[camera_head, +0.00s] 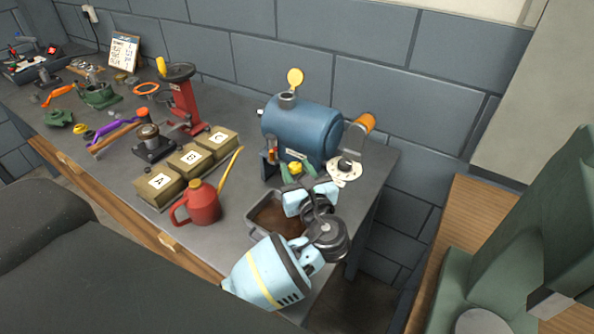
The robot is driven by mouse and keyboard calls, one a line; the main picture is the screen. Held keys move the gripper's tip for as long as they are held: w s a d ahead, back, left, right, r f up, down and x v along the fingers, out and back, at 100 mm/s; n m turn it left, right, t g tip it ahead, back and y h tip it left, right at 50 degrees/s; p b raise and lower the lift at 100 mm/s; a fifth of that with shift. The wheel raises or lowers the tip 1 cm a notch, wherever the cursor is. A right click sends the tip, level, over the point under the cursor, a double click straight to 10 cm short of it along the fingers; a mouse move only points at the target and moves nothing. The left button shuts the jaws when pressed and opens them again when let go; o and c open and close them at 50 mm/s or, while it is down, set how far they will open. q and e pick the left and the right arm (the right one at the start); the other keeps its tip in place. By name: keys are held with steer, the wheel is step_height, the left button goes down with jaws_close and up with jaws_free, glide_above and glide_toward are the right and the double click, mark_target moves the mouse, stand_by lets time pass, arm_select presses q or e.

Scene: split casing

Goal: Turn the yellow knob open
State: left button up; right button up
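The yellow knob (295,168) sits low on the front of the blue casing (300,130), which lies on its side on the workbench. My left gripper (296,172) comes up from below, over a grey tray. Its two green-tipped fingers are apart, one on each side of the knob. I cannot tell whether they touch it. A round yellow disc (295,77) stands on the casing's top port. My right gripper is not in view.
The grey tray (252,232) with brown contents lies under my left wrist. A red can (203,204) with a yellow spout and lettered boxes (160,186) stand left. An orange-handled crank (364,123) and a pale round flange (344,171) are at the casing's right, near the bench edge.

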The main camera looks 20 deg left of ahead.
arm_select(q)
steer(key=shift+o, duration=1.1)
steer(key=v, duration=0.8)
steer(key=shift+w, duration=0.1)
